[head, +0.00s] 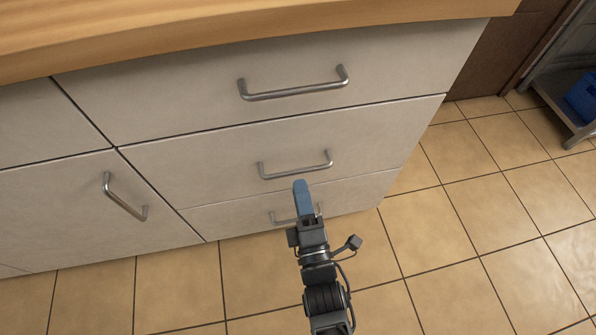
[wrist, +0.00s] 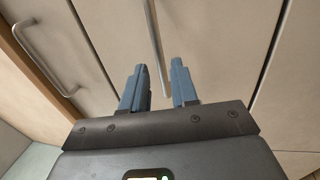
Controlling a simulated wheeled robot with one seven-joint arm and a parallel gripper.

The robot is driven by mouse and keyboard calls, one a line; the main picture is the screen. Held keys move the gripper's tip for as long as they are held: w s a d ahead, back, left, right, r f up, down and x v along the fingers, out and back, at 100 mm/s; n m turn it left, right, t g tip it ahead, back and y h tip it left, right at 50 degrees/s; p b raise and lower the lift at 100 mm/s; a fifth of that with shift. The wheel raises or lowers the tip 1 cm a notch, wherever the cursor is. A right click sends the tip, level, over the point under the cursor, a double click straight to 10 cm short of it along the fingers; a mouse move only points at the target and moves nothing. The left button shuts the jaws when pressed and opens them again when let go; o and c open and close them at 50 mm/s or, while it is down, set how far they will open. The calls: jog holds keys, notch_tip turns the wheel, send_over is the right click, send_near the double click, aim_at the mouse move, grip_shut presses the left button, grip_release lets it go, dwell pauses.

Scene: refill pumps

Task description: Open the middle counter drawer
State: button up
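The middle counter drawer (head: 230,158) is a pale grey front in the right-hand stack, and it is shut. Its metal bar handle (head: 296,166) is in clear view. In the wrist view that handle (wrist: 155,35) runs lengthwise into the gap between my fingers. My gripper (head: 302,184) has blue fingers and is just below the middle handle in the head view. In the wrist view my gripper (wrist: 159,66) is open, its two fingers apart on either side of the bar. I cannot tell whether either finger touches it.
The top drawer handle (head: 294,85) is above, and also at left in the wrist view (wrist: 47,60). The bottom drawer handle (head: 283,218) is partly hidden behind my gripper. A cupboard door (head: 70,210) is at left. Tiled floor (head: 480,230) is clear at right.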

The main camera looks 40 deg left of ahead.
aim_at(296, 171)
jog(key=shift+b+x, duration=0.3)
jog(key=shift+x, duration=2.35)
jog(key=shift+c, duration=0.3)
grip_shut()
